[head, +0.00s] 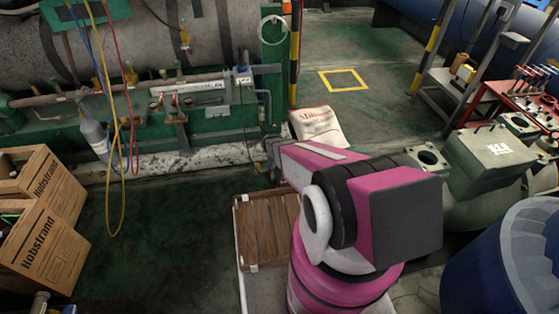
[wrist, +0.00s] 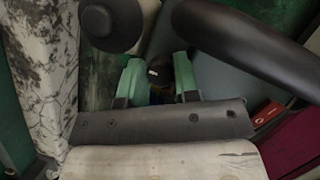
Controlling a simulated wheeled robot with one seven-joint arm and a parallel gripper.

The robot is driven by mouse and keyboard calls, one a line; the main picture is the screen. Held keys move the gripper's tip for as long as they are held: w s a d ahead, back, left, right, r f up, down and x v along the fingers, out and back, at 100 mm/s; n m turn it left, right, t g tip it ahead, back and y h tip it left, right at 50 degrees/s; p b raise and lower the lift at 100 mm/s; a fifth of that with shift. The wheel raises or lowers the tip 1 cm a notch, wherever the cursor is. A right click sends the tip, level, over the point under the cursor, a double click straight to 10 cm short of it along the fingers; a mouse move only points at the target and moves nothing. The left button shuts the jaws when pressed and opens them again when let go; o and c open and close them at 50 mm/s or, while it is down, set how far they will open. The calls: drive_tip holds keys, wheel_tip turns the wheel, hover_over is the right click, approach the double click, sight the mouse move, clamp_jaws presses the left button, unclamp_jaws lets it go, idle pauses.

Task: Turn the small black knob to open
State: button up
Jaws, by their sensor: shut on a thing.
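The small black knob (wrist: 156,70) shows in the wrist view between the two green fingertips of my gripper (wrist: 160,80). It is dark with a small pale mark on its face. My gripper is shut on it, one finger on each side. In the head view my pink arm reaches toward the green frame under the large tank, and the arm hides the fingers and the knob. How far the knob is turned cannot be told.
In the wrist view a round black part (wrist: 112,22) and a thick black pipe (wrist: 245,45) lie close beyond the fingers. Hoses hang at left.

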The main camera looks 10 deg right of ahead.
drive_tip(key=shift+n, duration=0.5)
drive_tip(key=o, duration=0.7)
drive_tip(key=shift+c, duration=0.2)
drive_tip(key=v, duration=1.1)
drive_tip(key=shift+s+d, duration=0.1)
drive_tip(key=shift+d, duration=0.05)
